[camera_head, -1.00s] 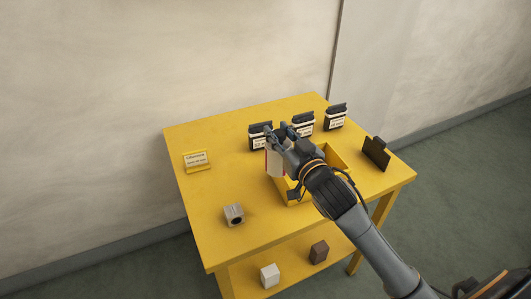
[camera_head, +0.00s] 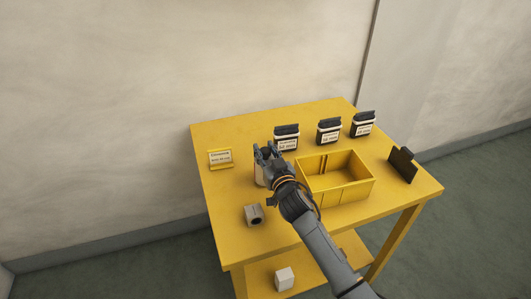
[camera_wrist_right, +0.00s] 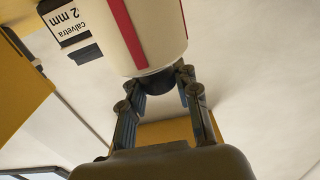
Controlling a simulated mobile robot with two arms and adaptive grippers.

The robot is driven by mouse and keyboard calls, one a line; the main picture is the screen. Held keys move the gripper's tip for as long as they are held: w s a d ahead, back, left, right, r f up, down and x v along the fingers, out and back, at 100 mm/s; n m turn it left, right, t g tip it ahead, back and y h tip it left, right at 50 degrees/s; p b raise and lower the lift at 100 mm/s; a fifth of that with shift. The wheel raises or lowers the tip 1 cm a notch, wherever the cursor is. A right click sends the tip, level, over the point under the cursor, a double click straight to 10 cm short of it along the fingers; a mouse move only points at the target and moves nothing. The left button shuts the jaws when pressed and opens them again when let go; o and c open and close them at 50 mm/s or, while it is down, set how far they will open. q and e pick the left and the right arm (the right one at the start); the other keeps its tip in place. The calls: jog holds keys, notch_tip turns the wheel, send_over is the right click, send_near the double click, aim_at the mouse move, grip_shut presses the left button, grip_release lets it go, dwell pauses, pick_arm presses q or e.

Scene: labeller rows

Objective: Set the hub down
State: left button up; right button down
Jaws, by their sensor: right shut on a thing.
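In the head view the hub (camera_head: 260,174) shows only partly, behind my right gripper (camera_head: 267,152). My right gripper (camera_wrist_right: 160,88) is shut on its dark neck. The hub is over the table, left of the yellow bin; I cannot tell whether its base touches the tabletop. My left gripper is not in view.
The open yellow bin (camera_head: 361,190) looks empty. A grey block with a round hole (camera_head: 254,215) stands nearer the front. A sign (camera_head: 220,158) is at left, several dark labelled containers (camera_head: 286,138) at the back, a dark stand (camera_head: 403,165) at right. The left tabletop has free room.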

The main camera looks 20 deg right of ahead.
jog(key=shift+f, duration=0.3)
jog(key=shift+f, duration=0.15)
jog(key=c, duration=1)
grip_release()
jog(key=s, duration=1.2)
jog(key=shift+d+b, duration=0.25)
jog(key=shift+b, duration=0.1)
